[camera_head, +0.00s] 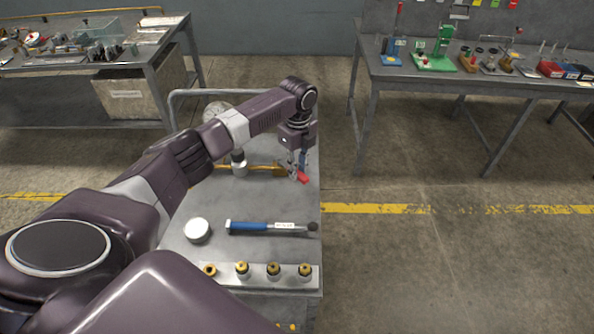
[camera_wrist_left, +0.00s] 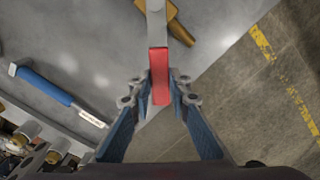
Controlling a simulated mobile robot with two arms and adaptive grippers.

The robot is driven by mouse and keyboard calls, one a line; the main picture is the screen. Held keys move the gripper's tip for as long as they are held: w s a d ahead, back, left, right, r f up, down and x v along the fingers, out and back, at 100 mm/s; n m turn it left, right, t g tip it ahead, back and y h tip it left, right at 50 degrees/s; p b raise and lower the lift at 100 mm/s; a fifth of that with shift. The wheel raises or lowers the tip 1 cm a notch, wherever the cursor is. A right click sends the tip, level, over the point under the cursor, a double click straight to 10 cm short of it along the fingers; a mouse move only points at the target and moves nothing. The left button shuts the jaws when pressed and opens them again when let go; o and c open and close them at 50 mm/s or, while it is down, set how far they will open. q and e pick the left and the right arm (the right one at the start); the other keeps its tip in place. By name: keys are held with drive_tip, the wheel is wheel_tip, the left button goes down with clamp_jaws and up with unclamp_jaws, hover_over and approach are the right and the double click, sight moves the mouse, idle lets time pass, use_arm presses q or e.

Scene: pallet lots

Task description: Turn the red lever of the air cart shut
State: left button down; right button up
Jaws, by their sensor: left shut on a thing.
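The air cart (camera_head: 270,255) is a grey metal cart below me with a raised rail at its far side. A brass pipe (camera_head: 262,169) lies across its top with a round gauge behind. The red lever (camera_head: 303,178) sits at the pipe's right end, near the cart's right edge. My left gripper (camera_head: 299,166) is over it, its fingers partly hidden in the head view. In the left wrist view the red lever (camera_wrist_left: 159,75) lies between the two blue fingers, which are shut on it. The lever stands at an angle to the brass pipe (camera_wrist_left: 168,20). My right gripper is not in view.
A blue-handled tool (camera_head: 262,227), a white round cap (camera_head: 197,230) and a strip of brass fittings (camera_head: 262,278) lie on the near cart top. A bench with small fixtures (camera_head: 470,75) stands back right, another back left (camera_head: 85,65). Floor right of the cart is clear.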

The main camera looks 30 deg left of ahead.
use_arm(q)
drive_tip(key=shift+s+a+r+m, duration=0.15)
drive_tip(key=shift+s+m, duration=0.25)
drive_tip(key=shift+m, duration=0.1)
drive_tip(key=shift+s+a+m+p, duration=0.15)
drive_tip(key=shift+s+m+p, duration=0.2)
drive_tip(key=shift+m+p, duration=0.1)
drive_tip(key=shift+s+a+m+p, duration=0.15)
drive_tip(key=shift+s+m+p, duration=0.2)
drive_tip(key=shift+m, duration=0.1)
drive_tip(key=m, duration=0.1)
drive_tip(key=s+a+m+p, duration=0.1)
drive_tip(key=shift+s+m, duration=0.2)
drive_tip(key=shift+m, duration=0.1)
drive_tip(key=a+m, duration=0.1)
drive_tip(key=s+m, duration=0.1)
drive_tip(key=shift+s+a+m, duration=0.15)
drive_tip(key=shift+a+m, duration=0.2)
drive_tip(key=shift+m, duration=0.05)
drive_tip(key=shift+s+a+m, duration=0.15)
drive_tip(key=shift+m, duration=0.25)
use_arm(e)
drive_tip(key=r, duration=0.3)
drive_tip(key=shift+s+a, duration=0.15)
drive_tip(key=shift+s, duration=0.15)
use_arm(q)
drive_tip(key=c, duration=1.8)
unclamp_jaws()
